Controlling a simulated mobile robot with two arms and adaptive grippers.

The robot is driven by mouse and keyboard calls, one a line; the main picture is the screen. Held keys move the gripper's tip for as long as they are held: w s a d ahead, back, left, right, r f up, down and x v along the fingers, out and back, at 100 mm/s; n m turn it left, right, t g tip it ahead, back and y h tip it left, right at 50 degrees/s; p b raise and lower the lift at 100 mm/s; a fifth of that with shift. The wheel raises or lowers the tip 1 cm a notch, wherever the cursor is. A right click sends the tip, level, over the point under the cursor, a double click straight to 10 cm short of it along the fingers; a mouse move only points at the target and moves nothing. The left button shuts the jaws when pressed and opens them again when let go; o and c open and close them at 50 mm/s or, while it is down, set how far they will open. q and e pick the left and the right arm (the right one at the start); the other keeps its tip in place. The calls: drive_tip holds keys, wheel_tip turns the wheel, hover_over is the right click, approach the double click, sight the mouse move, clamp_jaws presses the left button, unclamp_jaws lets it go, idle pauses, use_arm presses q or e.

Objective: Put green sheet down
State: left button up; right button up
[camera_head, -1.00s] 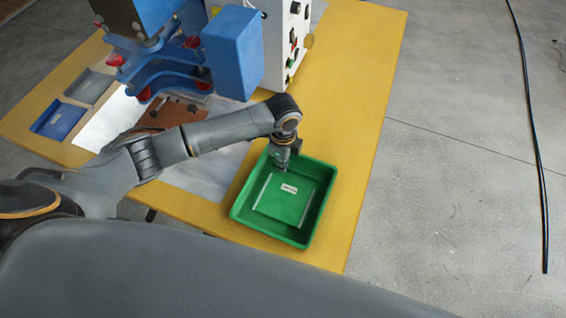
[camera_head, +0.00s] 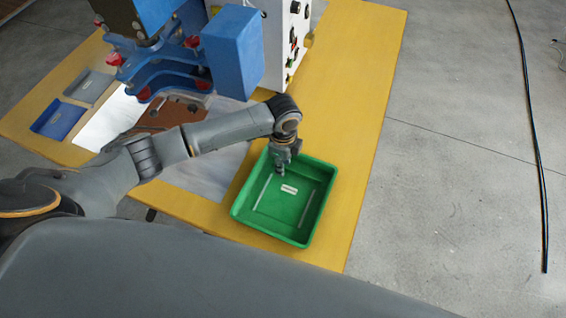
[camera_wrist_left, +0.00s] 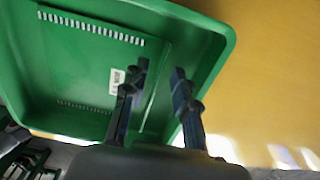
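The green sheet (camera_head: 283,205) lies inside the green bin (camera_head: 242,206), with a white label facing up and pale strips along two sides. In the left wrist view the sheet (camera_wrist_left: 85,65) shows on the bin floor, its near edge by my fingers. My left gripper (camera_head: 281,174) points down into the bin at its far side. In the left wrist view my left gripper (camera_wrist_left: 158,67) has its two fingers apart, with green surface showing between them. I see no grip on the sheet. Green on green makes the sheet's outline hard to follow. My right gripper is out of view.
The bin stands on a yellow table (camera_head: 350,90). A blue machine (camera_head: 232,55) and a white control box (camera_head: 285,35) stand behind my left arm. A blue tray (camera_head: 58,119) and a grey tray (camera_head: 88,87) lie at left. The table right of the bin is clear.

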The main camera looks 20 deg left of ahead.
use_arm(q)
wheel_tip(320, 180, up, 12)
drive_tip(key=shift+f, duration=0.15)
idle(0.7)
